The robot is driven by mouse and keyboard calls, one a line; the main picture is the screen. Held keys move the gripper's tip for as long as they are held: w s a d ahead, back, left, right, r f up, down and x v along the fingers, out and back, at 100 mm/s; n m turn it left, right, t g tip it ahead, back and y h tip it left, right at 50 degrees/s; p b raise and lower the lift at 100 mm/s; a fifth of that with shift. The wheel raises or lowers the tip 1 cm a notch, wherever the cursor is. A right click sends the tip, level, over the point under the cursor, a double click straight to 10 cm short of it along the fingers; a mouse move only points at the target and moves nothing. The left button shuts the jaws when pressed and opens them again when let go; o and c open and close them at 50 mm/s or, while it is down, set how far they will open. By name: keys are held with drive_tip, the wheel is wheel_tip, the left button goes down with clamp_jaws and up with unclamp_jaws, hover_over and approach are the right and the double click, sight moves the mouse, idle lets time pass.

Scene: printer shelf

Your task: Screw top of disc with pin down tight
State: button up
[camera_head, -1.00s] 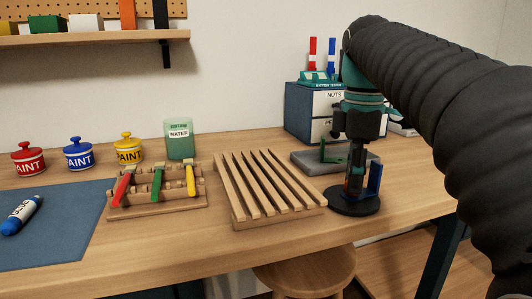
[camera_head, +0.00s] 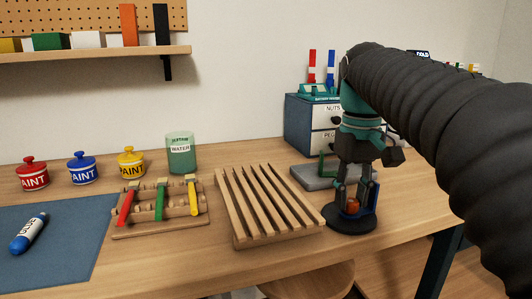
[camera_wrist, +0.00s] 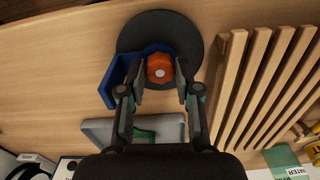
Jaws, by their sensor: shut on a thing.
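A black round disc (camera_head: 346,222) stands on the table at the right; it also shows at the top of the wrist view (camera_wrist: 186,32). A blue upright bracket (camera_head: 370,199) rises from its side. An orange lobed screw top (camera_head: 353,206) with a pale centre sits over the disc, seen from above in the wrist view (camera_wrist: 160,68). My gripper (camera_wrist: 161,80) points down at the disc, one finger on each side of the orange top, and is shut on it. The blue bracket is close beside the left finger in the wrist view. The pin cannot be made out.
A slatted wooden rack (camera_head: 266,205) stands close left of the disc. A grey tray (camera_head: 312,177) with a green part lies behind it, before a blue drawer cabinet (camera_head: 299,124). The table's front edge is near the disc.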

drive_tip(key=m, duration=0.4)
drive_tip(key=o, duration=0.6)
drive_tip(key=shift+c, duration=0.2)
drive_tip(key=n, duration=1.2)
drive_tip(key=shift+n, duration=0.4)
drive_tip(key=n, duration=0.4)
